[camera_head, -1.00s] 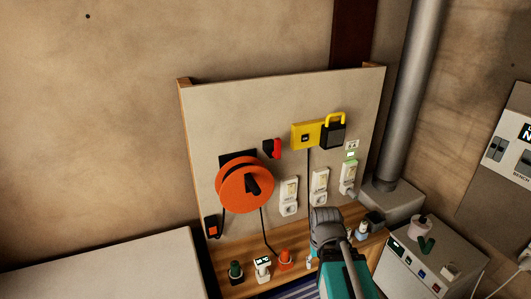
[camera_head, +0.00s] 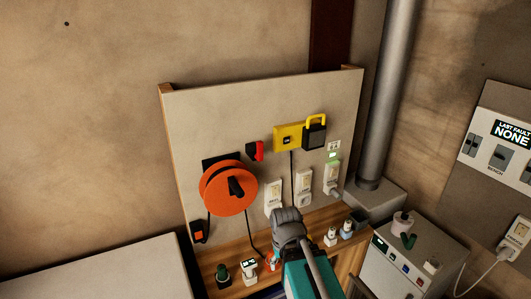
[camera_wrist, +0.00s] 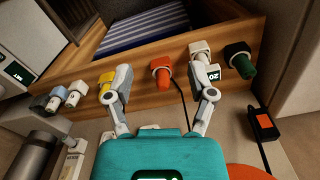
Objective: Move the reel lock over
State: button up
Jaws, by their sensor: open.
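An orange cable reel (camera_head: 229,187) with a black handle is mounted on the upright board. A yellow box (camera_head: 287,138) with a black padlock (camera_head: 315,133) and yellow shackle is to its upper right. I cannot tell which part is the reel lock. Below, on the wooden ledge, stand a green plug (camera_head: 223,274), a white plug (camera_head: 248,272) with a display and an orange plug (camera_wrist: 160,70). My gripper (camera_wrist: 163,94) is open and empty, its fingers spread either side of the orange plug in the wrist view. In the head view, its fingertips are hidden.
A red and black switch (camera_head: 256,151) and several white sockets (camera_head: 304,183) are on the board. A grey pipe (camera_head: 390,90) and a grey cabinet (camera_head: 410,265) stand to the right. An orange-black switch box (camera_wrist: 263,123) hangs near the reel.

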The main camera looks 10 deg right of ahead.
aim_at(259, 155)
jog(key=z, duration=0.65)
jog(key=k, duration=0.65)
jog(key=u, duration=0.55)
